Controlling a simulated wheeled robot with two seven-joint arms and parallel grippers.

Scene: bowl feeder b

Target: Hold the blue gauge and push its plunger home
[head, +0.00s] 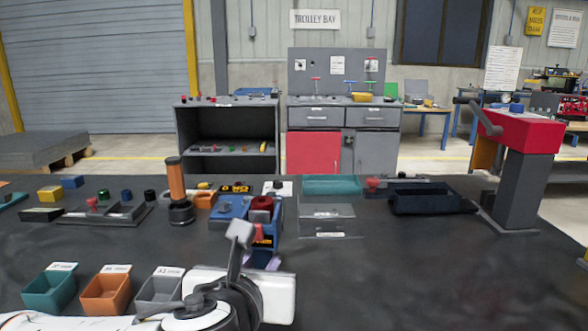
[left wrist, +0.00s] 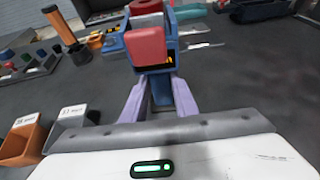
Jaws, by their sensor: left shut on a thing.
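The blue gauge (head: 273,222) stands upright at the middle of the dark bench, with a yellow-and-black marked face. In the left wrist view its blue body (left wrist: 170,52) has a red block (left wrist: 147,47) in front, which may be its plunger; I cannot tell how far in it sits. My left gripper (head: 262,261) reaches it from the near side. Its lilac fingers (left wrist: 161,92) are shut on a blue lower part of the gauge, between them in the left wrist view. A red round part (head: 262,203) shows at the top. My right gripper is not in view.
An orange-handled tool (head: 176,180) stands left of the gauge. Teal (head: 50,289), orange (head: 106,293) and grey (head: 158,291) bins are at the near left. A dark tray (head: 432,200) and a red-topped press (head: 520,133) are at the right. The bench's near right is clear.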

